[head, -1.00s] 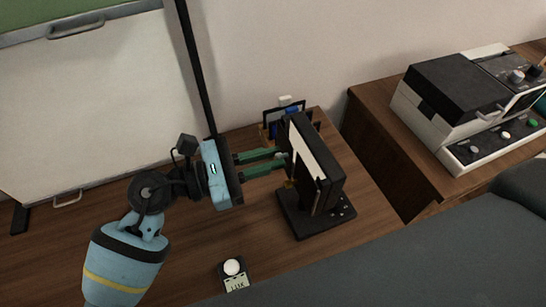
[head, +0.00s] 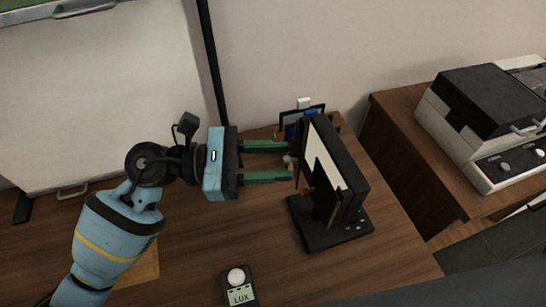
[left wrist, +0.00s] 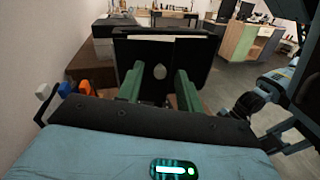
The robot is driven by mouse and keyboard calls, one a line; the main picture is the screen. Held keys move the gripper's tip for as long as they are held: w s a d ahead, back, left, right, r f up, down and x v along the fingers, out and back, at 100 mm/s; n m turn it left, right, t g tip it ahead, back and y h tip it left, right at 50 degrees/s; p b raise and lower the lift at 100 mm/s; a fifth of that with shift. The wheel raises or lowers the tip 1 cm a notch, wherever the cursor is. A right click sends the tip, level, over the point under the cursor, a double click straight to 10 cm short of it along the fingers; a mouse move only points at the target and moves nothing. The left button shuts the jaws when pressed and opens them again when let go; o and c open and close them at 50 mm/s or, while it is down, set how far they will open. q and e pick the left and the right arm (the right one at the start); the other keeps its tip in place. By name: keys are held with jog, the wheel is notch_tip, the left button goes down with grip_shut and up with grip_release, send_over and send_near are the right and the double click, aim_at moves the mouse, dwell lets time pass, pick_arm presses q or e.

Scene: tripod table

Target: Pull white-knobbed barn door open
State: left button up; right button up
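The black light panel (head: 345,165) with a pale front stands on a black base (head: 320,226) on the wooden table. A dark barn door flap (head: 302,153) is at its left edge, seen nearly edge-on. Its small white knob (head: 288,159) faces my left gripper (head: 290,161). The left gripper is open, its green fingers on either side of the knob, apparently not touching it. The left wrist view shows the round knob (left wrist: 160,72) against the dark flap (left wrist: 182,60), in the gap between the fingers. My right gripper's fingers are not visible.
A lux meter (head: 240,287) lies at the table's front. A white board (head: 100,95) is at left. A boxy machine (head: 490,115) sits on another cabinet at right.

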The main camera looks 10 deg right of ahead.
pick_arm(q)
jog(key=shift+r, duration=0.5)
jog(key=s+a+r, duration=0.1)
jog(key=s+r, duration=0.1)
jog(key=s, duration=0.6)
jog(key=s+r, duration=0.2)
jog(key=s, duration=0.6)
jog(key=shift+a, duration=0.35)
